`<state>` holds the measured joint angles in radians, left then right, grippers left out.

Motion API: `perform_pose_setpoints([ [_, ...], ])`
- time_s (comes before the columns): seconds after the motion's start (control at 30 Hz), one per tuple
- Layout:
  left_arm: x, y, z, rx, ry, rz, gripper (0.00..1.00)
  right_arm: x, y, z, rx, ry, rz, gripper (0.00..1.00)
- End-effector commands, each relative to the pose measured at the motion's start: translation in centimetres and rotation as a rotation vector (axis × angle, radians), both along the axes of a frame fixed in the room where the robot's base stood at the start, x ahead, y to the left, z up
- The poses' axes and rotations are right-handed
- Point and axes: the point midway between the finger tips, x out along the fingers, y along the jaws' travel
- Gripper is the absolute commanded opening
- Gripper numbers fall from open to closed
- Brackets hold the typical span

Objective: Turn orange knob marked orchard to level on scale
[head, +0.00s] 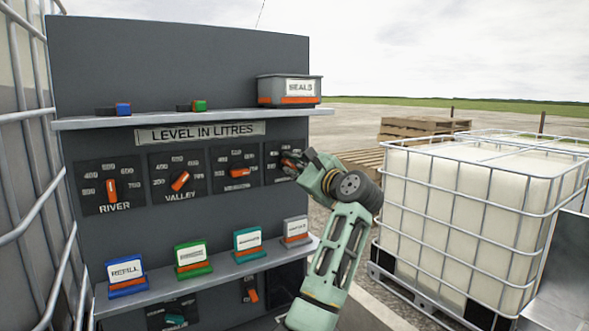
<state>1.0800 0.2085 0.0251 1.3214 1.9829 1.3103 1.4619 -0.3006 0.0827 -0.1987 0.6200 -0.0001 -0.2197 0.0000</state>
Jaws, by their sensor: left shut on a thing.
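A dark panel (180,60) carries a row of dials with orange knobs under a sign reading LEVEL IN LITRES (200,132). My left gripper (290,163) is at the rightmost dial (272,175), shut on its orange knob (287,157). The gripper hides most of that dial, so its name, pointer and most of its scale cannot be read. The other knobs are the river knob (111,191), the valley knob (180,181) and a third knob (240,172) whose label is too small to read. My right gripper is not in view.
An upper shelf (150,120) holds a SEALS box (290,90) and small blue and green blocks. A lower shelf (215,268) holds several coloured card holders, one marked REFILL (126,275). A caged white tank (480,195) stands right; wire mesh (22,116) stands left.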

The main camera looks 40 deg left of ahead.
Motion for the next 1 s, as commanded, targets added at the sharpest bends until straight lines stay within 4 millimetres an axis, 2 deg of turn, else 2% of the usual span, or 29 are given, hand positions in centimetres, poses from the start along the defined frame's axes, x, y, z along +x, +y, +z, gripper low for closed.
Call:
perform_pose_setpoints([
  [0.37,0.1,-0.1,-0.3,0.052,0.203,-0.002,0.00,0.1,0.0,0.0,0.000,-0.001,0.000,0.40],
  [1.0,0.1,-0.1,-0.1,0.221,0.783,-0.004,0.00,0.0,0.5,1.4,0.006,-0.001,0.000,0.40],
])
